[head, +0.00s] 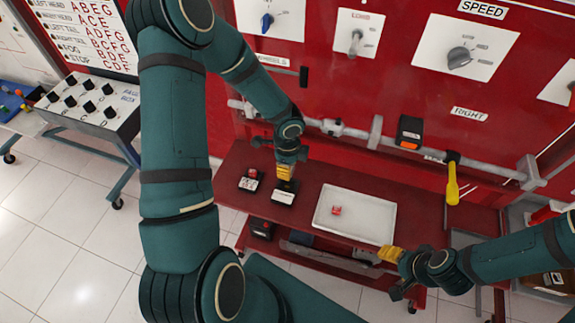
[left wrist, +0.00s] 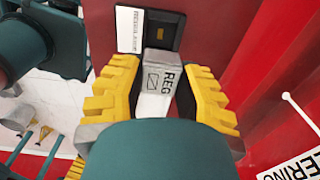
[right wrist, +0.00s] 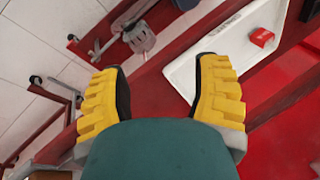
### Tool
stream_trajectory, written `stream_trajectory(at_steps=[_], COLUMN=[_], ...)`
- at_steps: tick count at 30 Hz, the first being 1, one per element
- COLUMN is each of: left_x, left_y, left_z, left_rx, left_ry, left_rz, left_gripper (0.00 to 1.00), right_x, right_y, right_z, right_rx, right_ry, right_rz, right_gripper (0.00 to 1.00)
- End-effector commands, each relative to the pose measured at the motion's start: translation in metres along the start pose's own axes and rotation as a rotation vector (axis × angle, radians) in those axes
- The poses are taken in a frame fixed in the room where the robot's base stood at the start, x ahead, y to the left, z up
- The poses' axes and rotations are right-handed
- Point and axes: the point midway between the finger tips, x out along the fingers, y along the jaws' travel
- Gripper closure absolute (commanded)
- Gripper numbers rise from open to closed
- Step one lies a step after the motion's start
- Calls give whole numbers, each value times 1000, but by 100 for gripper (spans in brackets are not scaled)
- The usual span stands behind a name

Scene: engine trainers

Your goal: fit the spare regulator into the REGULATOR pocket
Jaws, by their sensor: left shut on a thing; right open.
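My left gripper (head: 285,172) is shut on a grey block marked REG, the regulator (left wrist: 160,78), which sits between its yellow fingers. A black holder (left wrist: 162,32) with a white label and a square opening lies just beyond the regulator in the left wrist view; the label is too small to read surely. In the head view this black holder (head: 284,194) is on the red bench directly below my left gripper. Whether the regulator touches it I cannot tell. My right gripper (head: 390,254) is open and empty near the bench's front edge, by the tray.
A white tray (head: 375,233) on the red bench holds a small red block (head: 336,210). A grey rail with a yellow-handled tool (head: 452,185) runs behind the bench.

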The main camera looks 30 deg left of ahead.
Motion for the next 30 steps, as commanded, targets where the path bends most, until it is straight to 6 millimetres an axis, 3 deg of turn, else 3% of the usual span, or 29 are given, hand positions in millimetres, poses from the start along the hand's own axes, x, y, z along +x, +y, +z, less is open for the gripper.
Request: stream_trajectory(at_steps=[16,30], left_x=[51,56], left_y=[0,0], left_z=[0,0], left_rx=[0,-1], left_ry=[0,0], left_rz=[0,0], left_gripper=[100,100], right_x=[39,43], right_y=[15,16], right_z=[18,21], right_rx=[-11,-13], right_ry=[-35,-42], right_rz=[-3,-4], right_gripper=[37,37])
